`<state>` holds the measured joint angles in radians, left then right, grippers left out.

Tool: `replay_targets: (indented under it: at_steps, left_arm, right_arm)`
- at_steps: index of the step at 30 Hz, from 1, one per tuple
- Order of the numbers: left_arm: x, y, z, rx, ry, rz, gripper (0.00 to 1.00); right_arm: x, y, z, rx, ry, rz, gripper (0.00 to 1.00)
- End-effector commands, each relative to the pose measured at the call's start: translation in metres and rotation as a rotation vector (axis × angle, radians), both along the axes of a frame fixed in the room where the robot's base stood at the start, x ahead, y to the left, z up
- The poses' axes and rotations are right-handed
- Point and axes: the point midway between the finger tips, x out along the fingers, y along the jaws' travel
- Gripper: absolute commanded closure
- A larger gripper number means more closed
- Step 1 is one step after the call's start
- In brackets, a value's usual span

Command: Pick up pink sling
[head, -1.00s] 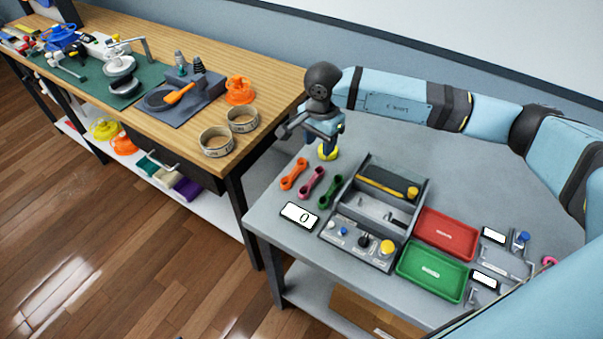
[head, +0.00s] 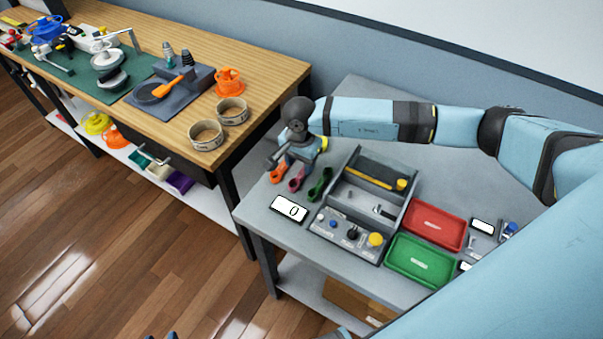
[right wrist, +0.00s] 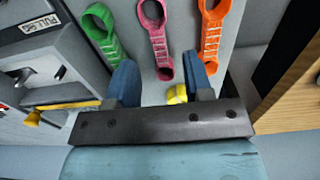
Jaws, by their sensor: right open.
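The pink sling (head: 296,181) lies on the grey table between the orange sling (head: 278,172) and the green sling (head: 320,185). My right gripper (head: 281,158) is over the far ends of the slings, partly covering the orange and pink ones. In the right wrist view, the pink sling (right wrist: 155,38) runs up the middle, with its near end between my open blue fingers (right wrist: 163,72). The green sling (right wrist: 104,35) is to its left and the orange sling (right wrist: 212,38) to its right. Small dark blue tips at the head view's bottom edge may be my left gripper (head: 160,336).
A yellow ring-shaped piece (head: 322,144) is beside my right gripper. A grey tool box (head: 365,205) stands right of the slings, with a red tray (head: 434,224) and a green tray (head: 420,262) beyond. A white counter display (head: 289,209) lies in front. A wooden bench (head: 190,95) is left.

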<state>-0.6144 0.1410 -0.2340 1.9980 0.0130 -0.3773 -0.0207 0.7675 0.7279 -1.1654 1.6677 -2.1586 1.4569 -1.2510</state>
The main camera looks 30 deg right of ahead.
Motion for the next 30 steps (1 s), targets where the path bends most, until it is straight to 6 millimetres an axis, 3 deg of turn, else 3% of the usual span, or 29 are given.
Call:
replay_targets:
  at_steps: [9, 17, 18, 24, 30]
  left_arm:
    - [-0.001, -0.001, 0.011, -0.001, 0.004, 0.0, 0.57]
    - [-0.001, -0.001, 0.009, 0.0, 0.006, 0.0, 0.57]
    - [-0.001, -0.001, 0.009, 0.0, 0.006, 0.0, 0.57]
    - [-0.001, -0.001, 0.009, 0.0, 0.006, 0.0, 0.57]
    - [-0.001, -0.001, 0.01, -0.001, 0.005, 0.0, 0.57]
  right_arm:
    - [0.001, -0.004, -0.042, 0.0, 0.001, 0.0, 0.53]
    - [0.002, -0.005, -0.047, 0.0, 0.0, 0.0, 0.53]
    - [0.002, -0.005, -0.047, 0.0, 0.0, 0.0, 0.55]
    - [0.002, -0.005, -0.047, 0.0, 0.0, 0.0, 1.0]
    - [0.002, -0.005, -0.047, 0.0, 0.0, 0.0, 1.0]
